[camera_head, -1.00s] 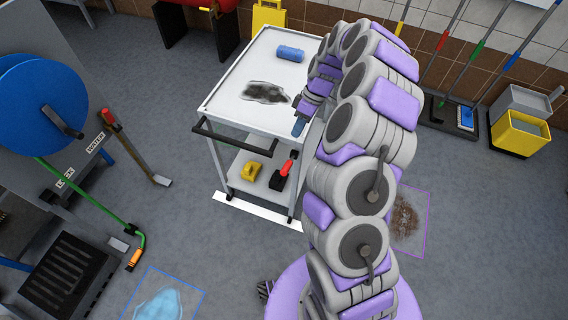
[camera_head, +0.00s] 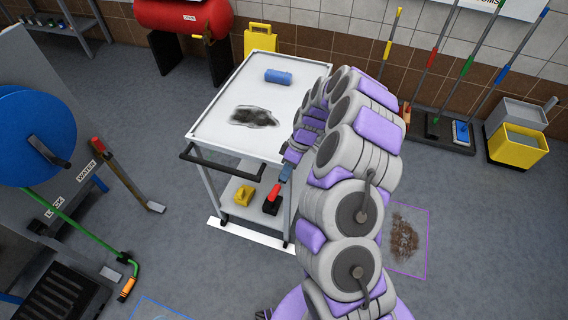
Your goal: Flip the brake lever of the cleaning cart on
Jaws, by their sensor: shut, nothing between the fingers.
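The cleaning cart (camera_head: 232,148) stands in the middle, a white two-level cart with a black push bar (camera_head: 222,171) at its front. A red-handled lever on a black base (camera_head: 274,193), which looks like the brake lever, is low at the cart's front right, near the lower shelf. My gripper (camera_head: 285,173) is shut and empty, pointing down just above the red handle in the picture, by the cart's front right corner. I cannot tell whether it touches the handle. My arm hides the right side of the cart.
A blue roll (camera_head: 278,76) and a dark stain (camera_head: 254,117) are on the cart top. A yellow object (camera_head: 244,193) sits on the lower shelf. A yellow mop bucket (camera_head: 517,144) is at right. Grey floor (camera_head: 190,260) is free in front of the cart.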

